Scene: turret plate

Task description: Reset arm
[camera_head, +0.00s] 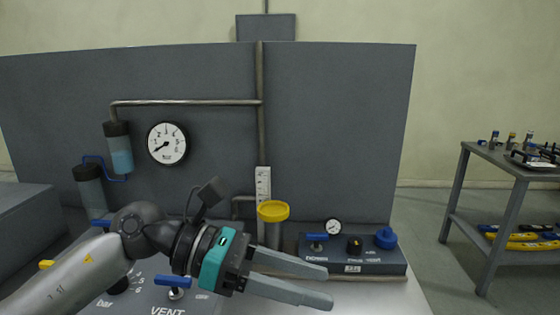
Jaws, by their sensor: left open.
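My left arm comes in from the lower left. Its gripper (318,284) is open, with two grey fingers apart and nothing between them. It hangs in front of the control bench, pointing right. Behind the fingers is a control box (370,258) with a blue lever (317,237), a black knob and a blue knob (386,238). My arm hides part of the panel marked VENT. My right gripper is not in view.
A grey upright panel carries a round gauge (167,143), a pipe and blue-filled cylinders (121,150). A small gauge (333,226) sits on the control box. A side table (513,165) with small items stands at right. The floor between is clear.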

